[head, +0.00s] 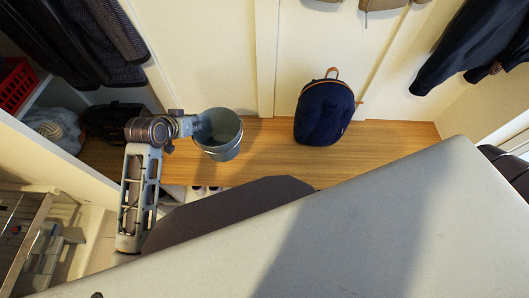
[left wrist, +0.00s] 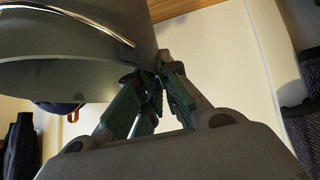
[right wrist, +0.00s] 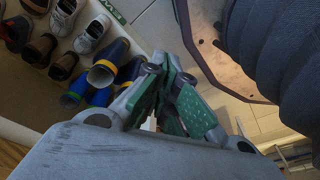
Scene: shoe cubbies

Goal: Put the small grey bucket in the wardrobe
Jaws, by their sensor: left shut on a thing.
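The small grey bucket (head: 222,140) is in the middle of the head view, over the wooden bench. My left gripper (head: 199,127) is shut on the bucket's wall at its left side. In the left wrist view the bucket (left wrist: 75,60) fills the upper left, and the fingers of my left gripper (left wrist: 150,95) meet at its edge. The wardrobe (head: 105,95), at the left of the head view, holds hanging dark clothes. Whether the bucket touches the bench is hard to tell. My right gripper (right wrist: 170,95) shows in the right wrist view with its fingers close together and nothing seen between them.
A dark blue backpack (head: 324,112) stands on the wooden bench (head: 270,150). A red basket (head: 16,84), a light bundle (head: 55,128) and a black bag (head: 113,122) are at the left.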

